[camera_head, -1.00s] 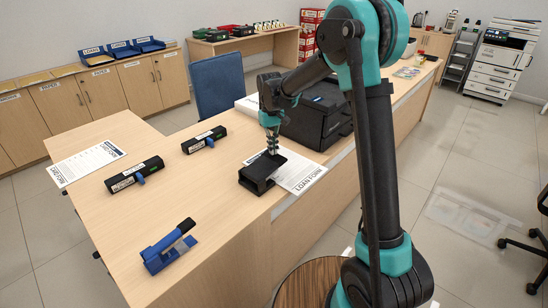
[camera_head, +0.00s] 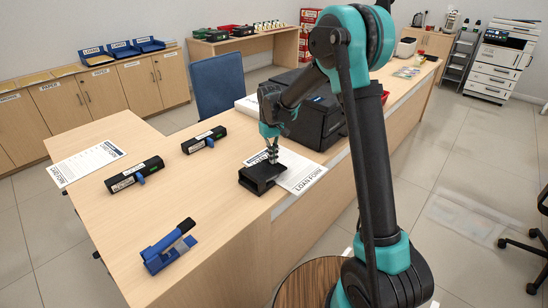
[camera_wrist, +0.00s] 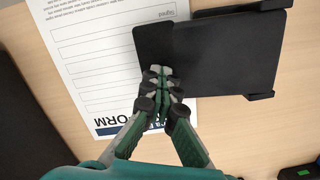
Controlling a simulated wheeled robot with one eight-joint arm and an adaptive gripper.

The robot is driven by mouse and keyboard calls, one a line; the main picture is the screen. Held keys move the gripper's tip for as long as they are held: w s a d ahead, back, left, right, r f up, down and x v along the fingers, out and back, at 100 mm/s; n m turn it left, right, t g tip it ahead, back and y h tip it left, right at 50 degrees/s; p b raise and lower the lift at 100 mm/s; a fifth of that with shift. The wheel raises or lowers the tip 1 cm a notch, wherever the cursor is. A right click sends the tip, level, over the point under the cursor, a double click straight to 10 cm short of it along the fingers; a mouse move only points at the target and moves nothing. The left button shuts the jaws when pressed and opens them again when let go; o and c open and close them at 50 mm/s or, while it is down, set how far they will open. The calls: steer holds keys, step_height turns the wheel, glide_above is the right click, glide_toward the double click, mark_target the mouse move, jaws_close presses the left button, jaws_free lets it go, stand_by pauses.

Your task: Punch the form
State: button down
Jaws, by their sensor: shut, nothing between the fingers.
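A white loan form (camera_head: 300,174) lies flat on the counter, and it also shows in the wrist view (camera_wrist: 85,60). A black hole punch (camera_head: 258,178) stands at the counter's front edge, with part of the form by its right side. In the wrist view the punch's flat black top (camera_wrist: 225,60) covers the form's edge; whether the form is in its slot is hidden. My gripper (camera_head: 272,158) is shut and empty, pointing down at the punch's end nearest the form. In the wrist view its fingertips (camera_wrist: 160,75) overlap the punch's edge; I cannot tell whether they touch it.
A blue stapler-like tool (camera_head: 168,246) lies at the front left. Two black stamp-like blocks (camera_head: 134,174) (camera_head: 204,139) with blue parts lie behind it. Another form (camera_head: 86,161) lies at the far left. A black printer-like box (camera_head: 316,118) stands behind my gripper.

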stand_by(0.3)
steer(key=shift+w+a+r, duration=0.25)
steer(key=shift+w+a, duration=0.15)
steer(key=shift+w, duration=0.3)
steer(key=shift+w+a+r, duration=0.25)
steer(key=shift+w+a, duration=0.1)
steer(key=shift+w, duration=0.3)
step_height(320, 180, up, 12)
steer(key=w, duration=0.1)
steer(key=shift+a, duration=0.3)
